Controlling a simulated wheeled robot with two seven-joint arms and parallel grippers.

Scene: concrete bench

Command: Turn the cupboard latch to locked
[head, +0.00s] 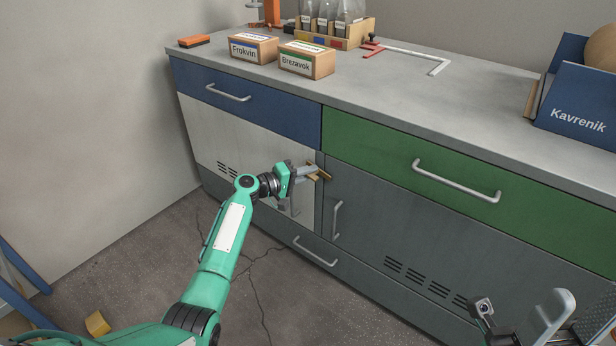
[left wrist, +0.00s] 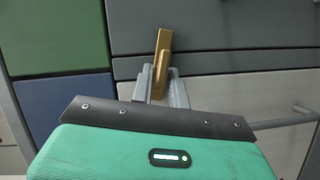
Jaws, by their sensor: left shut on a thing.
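The brass latch (head: 323,173) sits high at the seam between the pale left door (head: 215,130) and the dark grey right door (head: 370,205) of the cupboard, under the drawers. My left gripper (head: 310,173) reaches it from the left and is shut on its handle. In the left wrist view, the brass handle (left wrist: 161,62) stands between the two grey fingers (left wrist: 160,85), and its far end shows beyond them. The fingers hide part of the latch. Grey parts of my right arm (head: 545,318) show at the lower right, cut off by the frame; its jaw state is unclear.
A blue drawer (head: 255,98) and a green drawer (head: 450,180) with bar handles lie above the doors.

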